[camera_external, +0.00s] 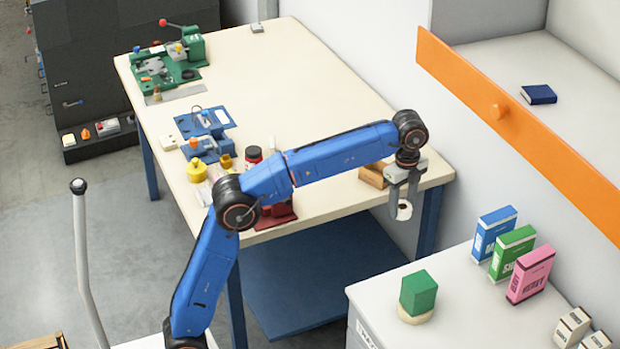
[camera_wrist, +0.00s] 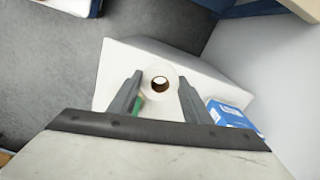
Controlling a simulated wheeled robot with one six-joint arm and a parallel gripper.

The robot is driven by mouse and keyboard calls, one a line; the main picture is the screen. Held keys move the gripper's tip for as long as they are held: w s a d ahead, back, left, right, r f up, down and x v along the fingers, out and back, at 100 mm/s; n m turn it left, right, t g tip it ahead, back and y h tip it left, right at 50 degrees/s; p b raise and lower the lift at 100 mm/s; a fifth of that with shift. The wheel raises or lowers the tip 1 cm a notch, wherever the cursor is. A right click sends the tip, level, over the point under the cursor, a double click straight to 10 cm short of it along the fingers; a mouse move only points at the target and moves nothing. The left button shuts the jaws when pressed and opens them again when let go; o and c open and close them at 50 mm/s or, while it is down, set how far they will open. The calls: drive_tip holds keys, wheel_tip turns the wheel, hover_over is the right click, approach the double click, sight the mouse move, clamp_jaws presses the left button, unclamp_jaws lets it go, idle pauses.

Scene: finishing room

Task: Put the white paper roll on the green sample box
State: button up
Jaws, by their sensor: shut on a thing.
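My gripper (camera_external: 403,205) is shut on the white paper roll (camera_external: 404,214) and holds it in the air between the workbench and the white cabinet. In the wrist view the roll (camera_wrist: 161,71) sits between the two fingers, its dark core hole facing the camera. A plain green box (camera_external: 418,294), which I take as the sample box, stands on a pale round base on the white cabinet, below my gripper and slightly right in the external view. In the wrist view only a green sliver (camera_wrist: 139,105) shows beside the left finger; the rest is hidden.
Blue (camera_external: 494,233), green (camera_external: 512,252) and pink (camera_external: 531,274) cartons stand along the back of the white cabinet (camera_external: 465,312). Small pale boxes (camera_external: 572,327) are at its right. The workbench (camera_external: 290,85) holds fixtures and jars. An orange board (camera_external: 520,135) edges the upper shelf.

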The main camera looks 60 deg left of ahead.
wheel_tip(320, 180, up, 2)
drive_tip(key=r, duration=0.1)
hover_over(420, 281)
drive_tip(key=shift+m, duration=0.3)
drive_tip(key=shift+f, duration=5.25)
drive_tip(key=o, duration=1.1)
drive_tip(key=shift+f, duration=0.1)
drive_tip(key=shift+c, duration=0.2)
wheel_tip(420, 281, up, 12)
